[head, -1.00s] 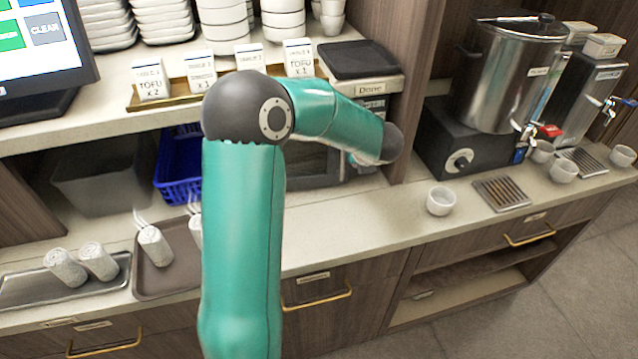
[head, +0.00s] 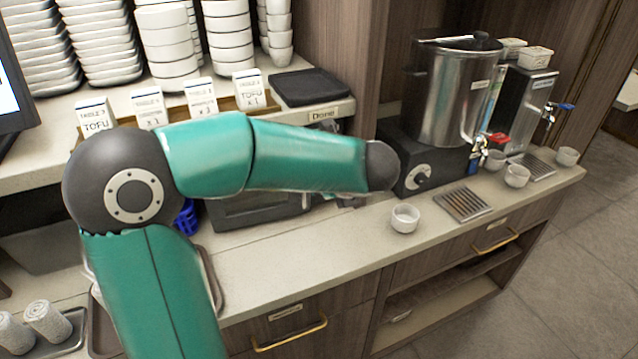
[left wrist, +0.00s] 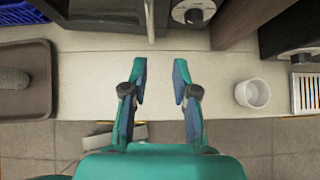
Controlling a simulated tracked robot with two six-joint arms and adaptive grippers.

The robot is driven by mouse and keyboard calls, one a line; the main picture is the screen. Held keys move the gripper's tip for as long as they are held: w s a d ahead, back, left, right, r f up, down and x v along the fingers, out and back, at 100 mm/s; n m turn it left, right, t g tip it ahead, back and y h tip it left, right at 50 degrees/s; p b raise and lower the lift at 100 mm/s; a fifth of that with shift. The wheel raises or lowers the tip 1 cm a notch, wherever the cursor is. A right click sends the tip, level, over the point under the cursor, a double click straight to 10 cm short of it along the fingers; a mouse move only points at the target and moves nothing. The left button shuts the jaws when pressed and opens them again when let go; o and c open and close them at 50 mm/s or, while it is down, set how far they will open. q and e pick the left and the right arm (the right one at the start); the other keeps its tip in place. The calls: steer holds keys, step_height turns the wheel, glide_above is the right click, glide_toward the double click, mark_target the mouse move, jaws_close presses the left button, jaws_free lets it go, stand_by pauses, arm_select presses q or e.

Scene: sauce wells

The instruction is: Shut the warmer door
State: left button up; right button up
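The warmer (head: 255,210) is a dark box with a window in its front, on the counter under the shelf. My left arm hides much of it in the head view. In the left wrist view its dark front (left wrist: 100,10) is at the top, with an upright pale bar (left wrist: 149,18) and a round knob (left wrist: 193,11) to the right. I cannot tell how far its door stands open. My left gripper (left wrist: 160,72) is open and empty over the counter in front of the warmer, its fingers pointing toward it. My right gripper is in neither view.
A white cup (head: 404,218) stands right of the gripper; it also shows in the left wrist view (left wrist: 252,93). A drip grate (head: 463,205) and a steel urn (head: 450,100) are farther right. A brown tray (left wrist: 38,108) lies left. Counter between tray and cup is clear.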

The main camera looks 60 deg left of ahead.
arm_select(q)
steer(key=s+a+r+n+g+y+b, duration=0.1)
steer(key=s+a+n+g+y+b, duration=0.1)
steer(key=s+n+g+y+b, duration=0.25)
steer(key=d+f+m+t+y+b, duration=0.1)
steer(key=d+f+y+b, duration=0.1)
steer(key=d+y+b, duration=0.35)
steer(key=m+t+h+b, duration=0.1)
steer(key=m+t+b, duration=0.1)
steer(key=t, duration=0.1)
glide_above(304, 204)
steer(key=f, duration=0.4)
steer(key=shift+w+a, duration=0.25)
steer(key=shift+a, duration=0.05)
jaws_close()
